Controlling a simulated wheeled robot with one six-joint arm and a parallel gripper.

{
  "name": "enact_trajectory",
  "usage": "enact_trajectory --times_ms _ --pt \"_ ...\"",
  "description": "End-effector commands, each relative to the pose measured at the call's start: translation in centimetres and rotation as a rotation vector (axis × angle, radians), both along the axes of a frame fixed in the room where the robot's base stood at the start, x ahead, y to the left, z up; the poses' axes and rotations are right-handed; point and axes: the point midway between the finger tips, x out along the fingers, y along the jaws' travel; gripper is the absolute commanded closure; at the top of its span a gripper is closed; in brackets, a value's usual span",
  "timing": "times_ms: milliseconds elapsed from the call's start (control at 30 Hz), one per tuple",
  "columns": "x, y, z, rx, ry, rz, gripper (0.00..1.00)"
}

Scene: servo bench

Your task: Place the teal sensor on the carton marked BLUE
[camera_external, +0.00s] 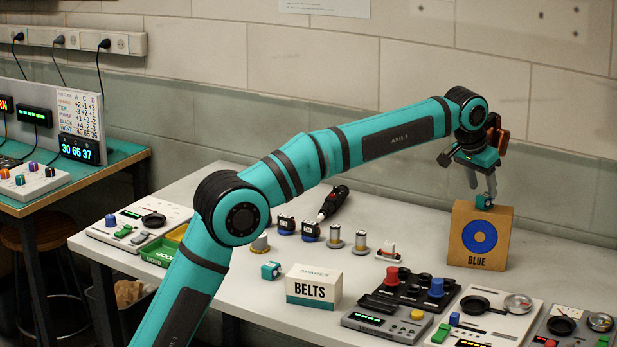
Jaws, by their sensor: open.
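The carton marked BLUE (497,250) stands upright on the right part of the bench, brown with a blue ring on its front. A small teal sensor (484,202) is at the top edge of the carton and appears to rest on it. My gripper (482,188) points down right above the carton, its fingers apart and open. The fingertips are close to the sensor; whether one touches it I cannot tell. A second small teal block (270,270) lies on the bench left of the BELTS box.
The white BELTS box (314,288) stands mid-bench. Control panels (385,322) with knobs and buttons line the front right. Several small cylindrical parts (334,236) and a black tool (334,202) lie behind. The bench just left of the carton is clear.

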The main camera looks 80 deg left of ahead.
Motion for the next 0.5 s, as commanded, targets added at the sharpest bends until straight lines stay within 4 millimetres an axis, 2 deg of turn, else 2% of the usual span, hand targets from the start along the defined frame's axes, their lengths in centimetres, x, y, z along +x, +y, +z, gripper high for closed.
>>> enact_trajectory --times_ms 200,500 --pt "-1.6 -0.7 4.1 0.001 -0.003 0.0 0.52" --pt "-2.9 -1.2 7.7 0.0 0.0 0.0 0.52"
